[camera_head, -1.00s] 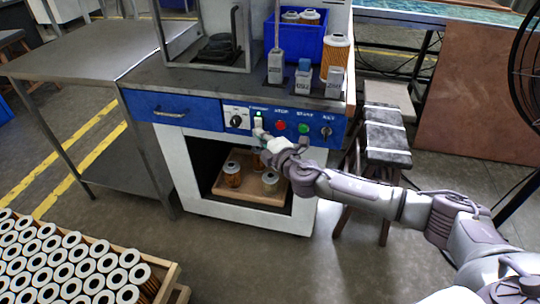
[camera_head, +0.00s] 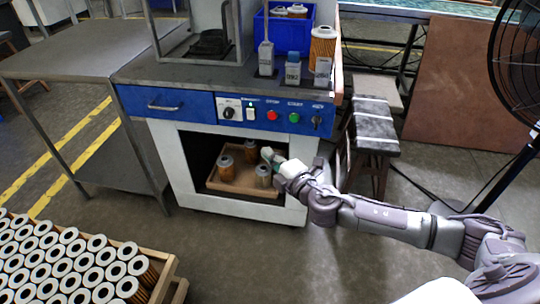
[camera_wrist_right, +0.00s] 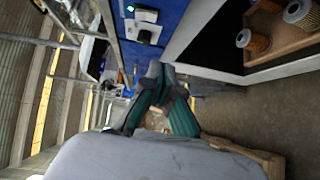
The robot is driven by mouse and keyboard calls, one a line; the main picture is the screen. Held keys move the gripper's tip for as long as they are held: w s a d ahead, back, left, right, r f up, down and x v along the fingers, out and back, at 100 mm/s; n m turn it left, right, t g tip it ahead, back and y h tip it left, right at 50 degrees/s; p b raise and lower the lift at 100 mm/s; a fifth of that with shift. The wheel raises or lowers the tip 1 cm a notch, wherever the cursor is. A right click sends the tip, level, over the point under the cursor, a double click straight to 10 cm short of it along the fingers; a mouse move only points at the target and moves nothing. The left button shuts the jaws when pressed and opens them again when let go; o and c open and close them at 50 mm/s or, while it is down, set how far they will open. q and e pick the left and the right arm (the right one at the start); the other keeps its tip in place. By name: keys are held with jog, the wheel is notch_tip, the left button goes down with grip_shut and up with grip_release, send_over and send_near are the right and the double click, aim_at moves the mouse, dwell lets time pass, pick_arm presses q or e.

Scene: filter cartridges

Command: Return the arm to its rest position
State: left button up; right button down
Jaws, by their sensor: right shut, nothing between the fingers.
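My right gripper (camera_head: 268,156) is in front of the machine's open compartment in the head view, with my right arm reaching in from the right. In the right wrist view the gripper (camera_wrist_right: 160,72) has its fingertips together with nothing between them. It is apart from the control panel (camera_head: 275,115) and its white switch. The panel also shows at the top of the wrist view (camera_wrist_right: 143,28). My left gripper is not in view.
The compartment holds a wooden tray (camera_head: 250,189) with several filter cartridges (camera_head: 225,168). A crate of cartridges (camera_head: 165,268) stands at lower left, a metal table (camera_head: 75,65) at left, a stool (camera_head: 375,125) and fan (camera_head: 515,70) at right. Floor between crate and arm is clear.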

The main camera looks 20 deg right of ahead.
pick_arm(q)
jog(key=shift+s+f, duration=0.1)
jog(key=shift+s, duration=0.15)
pick_arm(e)
jog(key=shift+s, duration=0.1)
